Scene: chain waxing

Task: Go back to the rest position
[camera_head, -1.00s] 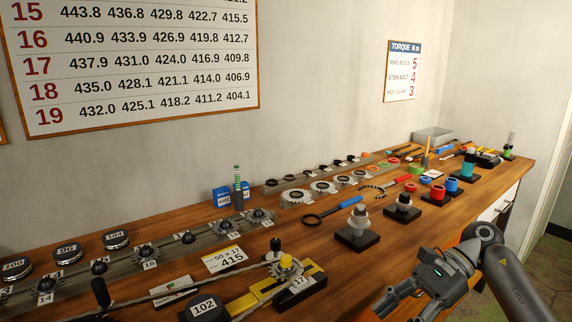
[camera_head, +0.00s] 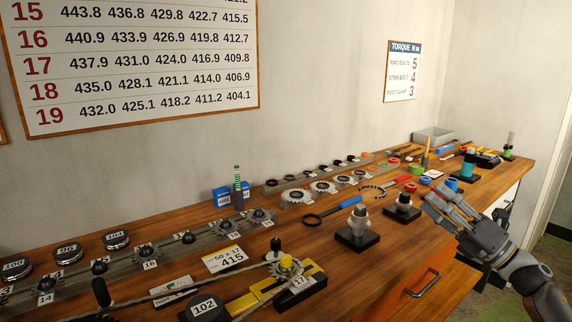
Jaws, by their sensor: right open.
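My right gripper (camera_head: 438,201) is open and empty. It is over the right front part of the wooden bench (camera_head: 345,262), with its fingers pointing up and to the left. My right arm comes in from the lower right corner. The gripper shows just right of a grey part on a black stand (camera_head: 403,206) and in front of a teal and black part (camera_head: 467,169). I see no contact with either one. My left gripper is not in view.
Sprockets (camera_head: 323,187) and rings stand along the bench's back. A yellow and black fixture (camera_head: 285,289) with a chain and a 102 puck (camera_head: 204,308) are at the front. A drawer handle (camera_head: 422,283) shows at the front edge. A grey tray (camera_head: 433,135) is far back.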

